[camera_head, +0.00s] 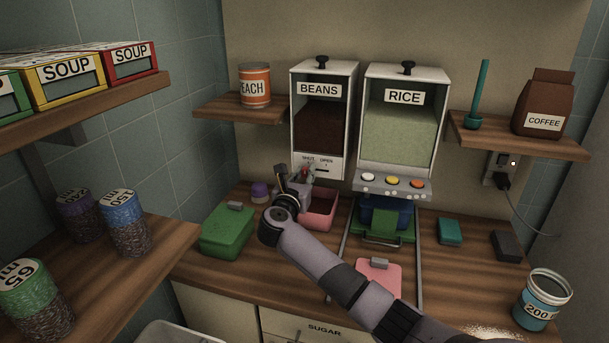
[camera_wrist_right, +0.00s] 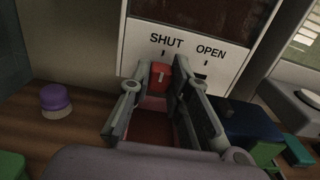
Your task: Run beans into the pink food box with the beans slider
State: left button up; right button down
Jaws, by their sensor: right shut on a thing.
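The beans dispenser (camera_head: 320,119), labelled BEANS, holds dark brown beans behind its window. Its red slider (camera_wrist_right: 158,75) sits below the SHUT mark at the left end of the slot in the wrist view. My right gripper (camera_head: 297,180) reaches the dispenser's lower front. In the wrist view the right gripper (camera_wrist_right: 164,88) has its fingers either side of the slider, shut on it. The pink food box (camera_head: 322,208) stands below the dispenser, partly hidden by my gripper. Its inside (camera_wrist_right: 150,127) shows between the fingers, with no beans visible there. My left gripper is not in view.
The rice dispenser (camera_head: 403,122) stands close on the right, with a blue box (camera_head: 384,212) below it. A pink lid (camera_head: 379,277) lies in front.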

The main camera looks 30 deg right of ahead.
jog(key=shift+a, duration=0.15)
jog(key=shift+b, duration=0.3)
jog(key=shift+s+d+r, duration=0.1)
jog(key=shift+s+d, duration=0.55)
jog(key=shift+d, duration=0.05)
jog(key=c, duration=1.5)
grip_release()
jog(key=v, duration=1.2)
